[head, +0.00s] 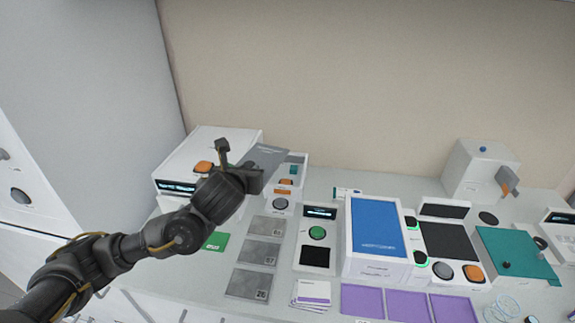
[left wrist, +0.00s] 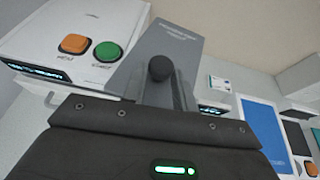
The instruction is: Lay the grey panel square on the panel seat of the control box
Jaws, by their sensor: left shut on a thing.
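The grey panel (head: 268,156) is held up in the air by my left gripper (head: 254,178). It is tilted, above the back of the table. In the left wrist view the grey panel (left wrist: 165,38) carries faint lettering and a black round knob (left wrist: 160,68), with my left gripper (left wrist: 160,95) shut at the knob. A small white box (head: 299,160) with a dial and an orange part stands behind and below the panel, partly hidden. A white unit (head: 304,230) with a display, green button and black square stands to its right. I cannot tell which is the control box. My right gripper is out of view.
A large white box (head: 225,138) with orange and green buttons stands left of the panel. Several numbered grey plates (head: 259,254) lie in front. A blue-topped box (head: 376,228), purple trays (head: 362,300) and a teal board (head: 515,250) fill the right.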

